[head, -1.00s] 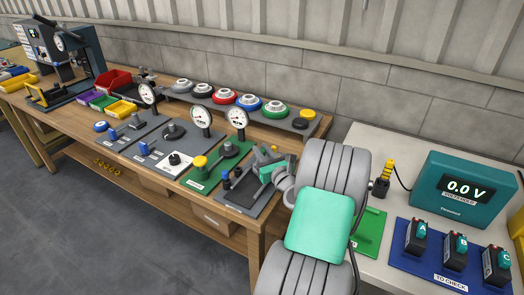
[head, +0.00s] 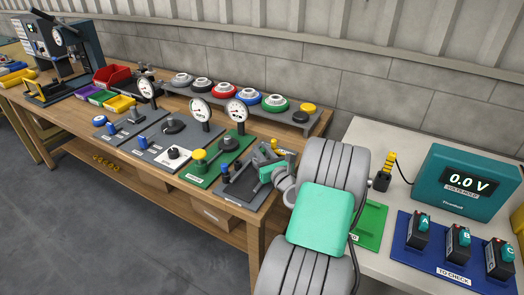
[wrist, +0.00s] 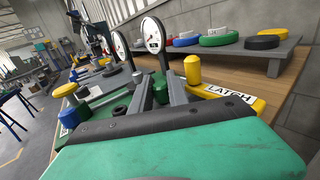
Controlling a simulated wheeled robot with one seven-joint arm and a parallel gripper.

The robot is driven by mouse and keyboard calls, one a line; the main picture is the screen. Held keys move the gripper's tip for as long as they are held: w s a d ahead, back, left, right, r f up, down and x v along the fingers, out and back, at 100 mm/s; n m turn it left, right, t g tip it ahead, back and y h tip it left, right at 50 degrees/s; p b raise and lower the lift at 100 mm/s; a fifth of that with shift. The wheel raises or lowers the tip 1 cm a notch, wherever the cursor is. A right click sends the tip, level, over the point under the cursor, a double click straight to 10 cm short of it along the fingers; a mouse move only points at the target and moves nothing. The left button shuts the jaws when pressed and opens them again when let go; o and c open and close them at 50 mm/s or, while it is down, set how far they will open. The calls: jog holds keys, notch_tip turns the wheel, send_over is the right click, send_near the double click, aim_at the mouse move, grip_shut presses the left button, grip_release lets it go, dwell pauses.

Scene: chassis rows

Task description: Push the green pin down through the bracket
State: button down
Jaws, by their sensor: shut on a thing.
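The green pin (wrist: 160,88) shows in the wrist view as a short dark green cylinder between the two grey fingers of my gripper (wrist: 160,92). My gripper is shut on it. In the head view my gripper (head: 264,158) is over the right part of a dark grey board (head: 235,195) at the bench's right end, and I cannot make out the pin there. The bracket is not clearly visible. My fingers and teal wrist cover that spot, so how deep the pin sits cannot be told.
A blue-capped post (head: 226,176) stands left of my gripper. Dial gauges (head: 237,112) and a raised shelf of coloured discs (head: 315,122) stand behind. A voltmeter table is at right.

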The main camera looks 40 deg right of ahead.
jog(key=shift+f, duration=0.2)
jog(key=c, duration=1.2)
grip_release()
jog(key=v, duration=0.7)
jog(key=shift+s+a, duration=0.25)
jog(key=shift+s, duration=0.15)
